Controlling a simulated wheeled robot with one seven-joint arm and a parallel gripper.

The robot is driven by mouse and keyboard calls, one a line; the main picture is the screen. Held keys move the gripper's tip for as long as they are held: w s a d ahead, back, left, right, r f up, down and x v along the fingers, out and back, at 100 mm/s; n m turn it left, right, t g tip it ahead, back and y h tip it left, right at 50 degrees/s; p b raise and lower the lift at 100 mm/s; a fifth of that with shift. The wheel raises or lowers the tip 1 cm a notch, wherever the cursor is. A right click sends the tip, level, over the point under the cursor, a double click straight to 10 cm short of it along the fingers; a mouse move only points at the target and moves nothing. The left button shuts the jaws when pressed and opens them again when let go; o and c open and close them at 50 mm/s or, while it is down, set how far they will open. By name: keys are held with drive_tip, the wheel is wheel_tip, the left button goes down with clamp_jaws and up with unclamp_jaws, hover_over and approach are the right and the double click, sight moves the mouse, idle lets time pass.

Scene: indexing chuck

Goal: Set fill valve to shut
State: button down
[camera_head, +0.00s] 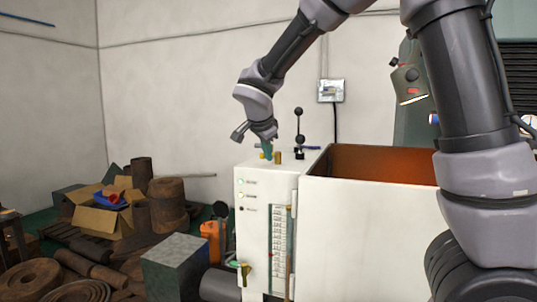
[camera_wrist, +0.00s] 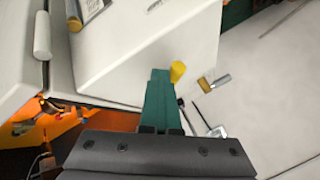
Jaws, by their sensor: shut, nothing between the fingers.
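A white cabinet (camera_head: 258,222) with a tall scale on its front stands beside an open tank. I cannot tell which of its fittings is the fill valve. On its top are a brass fitting (camera_head: 278,155) and an upright black-knobbed lever (camera_head: 299,130) with a blue handle (camera_head: 311,148) near its base. A yellowish valve handle (camera_head: 243,270) is low on the front left. My gripper (camera_head: 267,148) points down just above the cabinet's top left. In the wrist view its green fingers (camera_wrist: 160,98) are together and empty, close beside a yellow piece (camera_wrist: 178,72); contact is unclear.
The open tank (camera_head: 365,222) with an orange-brown inside stands right of the cabinet. A grey metal block (camera_head: 176,267), an orange can (camera_head: 212,243) and a cardboard box (camera_head: 100,218) crowd the floor at left. A grey wall box (camera_head: 331,90) hangs behind.

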drive_tip(key=shift+w+a+m, duration=0.1)
drive_tip(key=shift+a+m, duration=0.05)
drive_tip(key=shift+m, duration=0.15)
drive_tip(key=shift+w+a+m+g+h, duration=0.2)
drive_tip(key=shift+w+a+m+h, duration=0.1)
drive_tip(key=shift+m+h, duration=0.2)
drive_tip(key=shift+w+a+m+g+h, duration=0.25)
drive_tip(key=shift+m+h, duration=0.15)
drive_tip(key=shift+m, duration=0.2)
drive_tip(key=m, duration=0.1)
drive_tip(key=w+a+m+g+h, duration=0.1)
drive_tip(key=shift+m+h, duration=0.3)
drive_tip(key=shift+m, duration=0.1)
drive_tip(key=m, duration=0.1)
drive_tip(key=w+m+g+h, duration=0.1)
drive_tip(key=shift+w+a+m+g, duration=0.25)
drive_tip(key=shift+w+m, duration=0.05)
drive_tip(key=shift+m, duration=0.1)
drive_tip(key=shift+w, duration=0.2)
drive_tip(key=shift+w+a, duration=0.1)
drive_tip(key=shift+w, duration=0.1)
